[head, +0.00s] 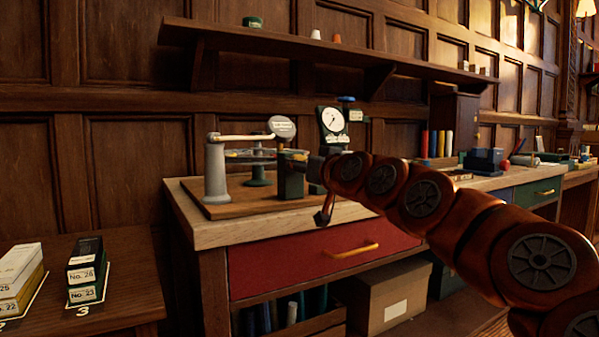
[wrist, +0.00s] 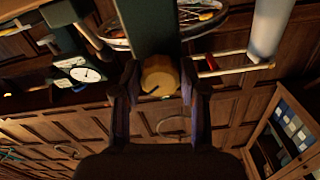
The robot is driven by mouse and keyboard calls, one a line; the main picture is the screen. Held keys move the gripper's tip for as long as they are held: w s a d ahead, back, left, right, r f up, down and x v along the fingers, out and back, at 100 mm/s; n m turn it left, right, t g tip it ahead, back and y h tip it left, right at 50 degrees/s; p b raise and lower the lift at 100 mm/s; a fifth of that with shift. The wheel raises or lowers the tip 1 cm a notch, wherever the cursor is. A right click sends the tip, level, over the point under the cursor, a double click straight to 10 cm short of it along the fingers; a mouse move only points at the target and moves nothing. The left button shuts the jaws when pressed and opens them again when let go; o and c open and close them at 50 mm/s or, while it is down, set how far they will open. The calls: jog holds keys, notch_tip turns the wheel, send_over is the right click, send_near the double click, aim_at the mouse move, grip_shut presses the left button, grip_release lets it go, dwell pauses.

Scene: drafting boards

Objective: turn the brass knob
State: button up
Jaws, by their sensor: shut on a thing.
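The brass knob (wrist: 160,72) shows in the wrist view on the end of a dark green block (wrist: 152,28). A dark slot mark shows on its face. My gripper (wrist: 159,84) has one finger on each side of the knob and is shut on it. In the head view my gripper (head: 322,178) is at the right side of the dark green block (head: 291,180), on a wooden board (head: 240,208) on the bench. The knob is hidden there behind the block and gripper.
A grey post (head: 215,172) with a pale bar and a round label plate (head: 282,127) stand on the board. A dial gauge (head: 333,121) is behind my gripper. The bench has a red drawer (head: 290,264). Boxes (head: 86,270) stand on a table at left.

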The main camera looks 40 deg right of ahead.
jog(key=shift+n, duration=0.8)
jog(key=o, duration=1.1)
jog(key=shift+o, duration=0.2)
jog(key=shift+r, duration=0.1)
notch_tip(320, 180, up, 10)
dwell(0.6)
